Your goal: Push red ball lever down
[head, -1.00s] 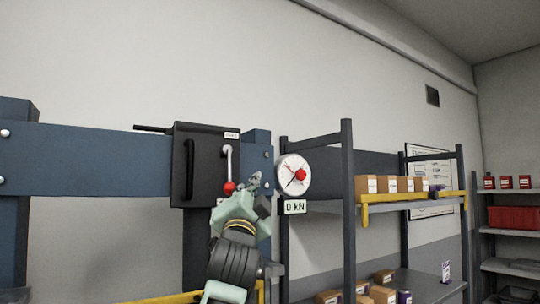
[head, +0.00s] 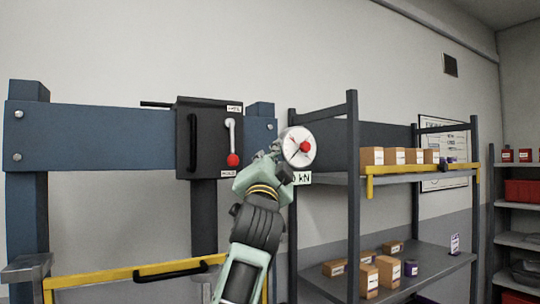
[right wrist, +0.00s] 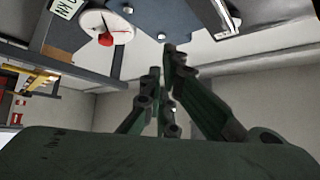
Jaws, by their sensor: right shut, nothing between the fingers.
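The red ball lever (head: 232,159) is on the front of a black box on the blue press frame. Its silver arm hangs straight down, with the red ball at the bottom beside the lower label. My right gripper (head: 277,150) is to the right of the ball and apart from it, in front of the frame's right post near the gauge. It is shut and empty; its fingers show in the right wrist view (right wrist: 170,72). My left gripper is not in view.
A round gauge (head: 298,147) with a red centre and a kN label stands just right of my gripper. A grey shelf rack (head: 353,200) with boxes is further right. A yellow bar (head: 100,280) with a black handle crosses below the black box.

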